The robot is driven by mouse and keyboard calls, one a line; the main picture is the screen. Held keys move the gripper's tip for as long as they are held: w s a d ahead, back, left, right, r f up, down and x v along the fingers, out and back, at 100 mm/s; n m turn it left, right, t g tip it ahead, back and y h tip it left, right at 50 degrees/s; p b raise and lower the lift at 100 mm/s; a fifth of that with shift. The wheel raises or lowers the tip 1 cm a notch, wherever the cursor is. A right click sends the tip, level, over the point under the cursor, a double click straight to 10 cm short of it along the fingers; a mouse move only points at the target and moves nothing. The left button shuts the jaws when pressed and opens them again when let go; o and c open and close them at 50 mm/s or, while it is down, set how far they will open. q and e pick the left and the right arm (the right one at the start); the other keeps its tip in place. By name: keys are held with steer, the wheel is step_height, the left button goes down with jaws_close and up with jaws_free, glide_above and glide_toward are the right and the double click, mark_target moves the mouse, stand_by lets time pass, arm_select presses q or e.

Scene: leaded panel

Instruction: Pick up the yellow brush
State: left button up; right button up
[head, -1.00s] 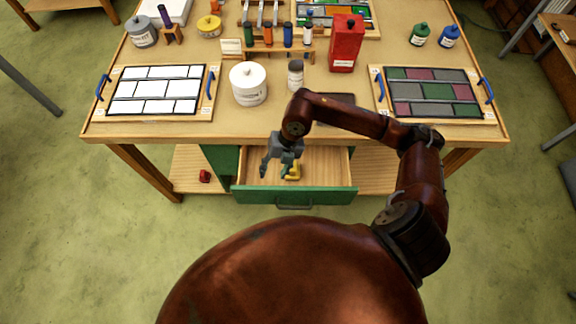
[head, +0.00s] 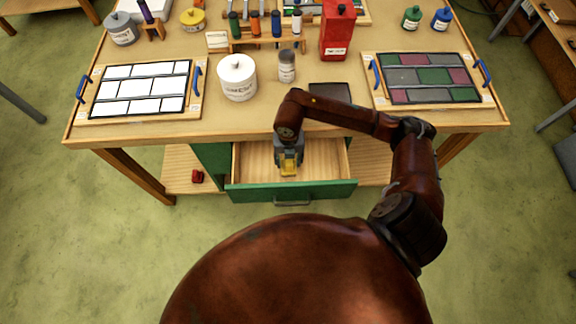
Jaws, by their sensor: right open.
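The yellow brush (head: 289,170) is in the open drawer (head: 250,160) below the table's front edge. Only a small yellow part of it shows, with my gripper covering the rest. My right gripper (head: 289,163) points down into the drawer, directly over the brush. It is open; whether its fingers touch the brush or stand around it I cannot tell. My left gripper is not in view.
The drawer's green front (head: 290,191) stands out from the table. On the table (head: 230,125) are a white tub (head: 237,78), a small jar (head: 287,66), a red can (head: 338,30) and two panels. A red object (head: 198,176) lies on the lower shelf.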

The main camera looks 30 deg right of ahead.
steer(key=shift+c, duration=0.8)
jaws_close()
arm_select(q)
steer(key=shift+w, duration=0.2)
arm_select(e)
steer(key=shift+r, duration=0.1)
step_height(320, 180, up, 10)
steer(key=shift+p, duration=0.85)
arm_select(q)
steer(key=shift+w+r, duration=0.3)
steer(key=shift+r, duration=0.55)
